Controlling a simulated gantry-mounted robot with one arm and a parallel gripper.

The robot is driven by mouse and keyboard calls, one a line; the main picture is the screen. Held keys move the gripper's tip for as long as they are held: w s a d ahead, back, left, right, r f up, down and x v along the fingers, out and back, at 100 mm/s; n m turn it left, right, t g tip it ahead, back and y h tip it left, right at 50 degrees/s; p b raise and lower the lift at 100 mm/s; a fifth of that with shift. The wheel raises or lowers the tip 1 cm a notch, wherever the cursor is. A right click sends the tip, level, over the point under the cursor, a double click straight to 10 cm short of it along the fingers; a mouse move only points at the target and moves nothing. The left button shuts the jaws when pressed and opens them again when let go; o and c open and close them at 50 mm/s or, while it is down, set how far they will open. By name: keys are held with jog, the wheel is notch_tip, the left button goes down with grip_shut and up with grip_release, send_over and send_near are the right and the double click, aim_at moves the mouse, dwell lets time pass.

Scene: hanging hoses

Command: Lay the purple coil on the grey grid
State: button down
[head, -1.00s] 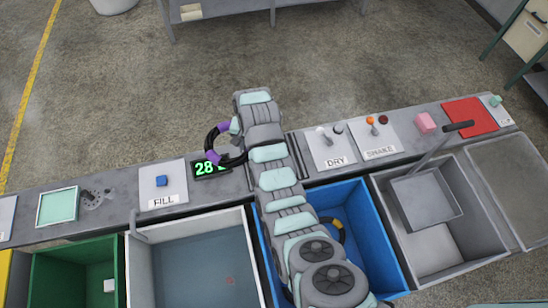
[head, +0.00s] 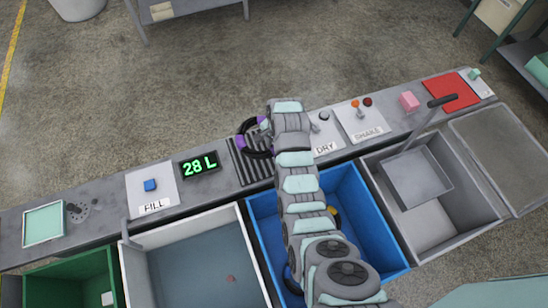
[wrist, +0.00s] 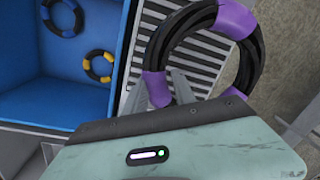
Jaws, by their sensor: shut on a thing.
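The purple coil is a black ring with purple bands (head: 240,141). In the wrist view it fills the top centre (wrist: 237,22). My gripper (wrist: 180,88) is shut on its near side, by a purple band. The grey grid (head: 246,172) is a slatted panel on the counter between the display and the DRY label. The coil overlaps the grid in the head view. The grid's slats also show through and left of the ring in the wrist view (wrist: 188,47). Whether the coil touches the grid I cannot tell. My arm covers the grid's right part in the head view.
A blue bin (head: 375,215) lies in front of the grid, with two banded black rings inside in the wrist view. A green 28 L display (head: 199,164) and the FILL button (head: 150,185) are to the left. DRY and SHAKE controls (head: 362,118) are to the right.

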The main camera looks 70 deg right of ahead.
send_over(273, 162)
jog(key=f, duration=0.4)
jog(key=shift+s+f, duration=0.2)
jog(key=shift+s, duration=0.15)
jog(key=shift+d+f, duration=0.1)
jog(key=shift+f, duration=0.35)
jog(key=shift+f+p, duration=0.35)
jog(key=shift+f, duration=0.15)
jog(key=shift+w+f, duration=0.1)
jog(key=shift+f, duration=1.35)
jog(key=shift+f, duration=0.2)
jog(key=c, duration=1)
grip_release()
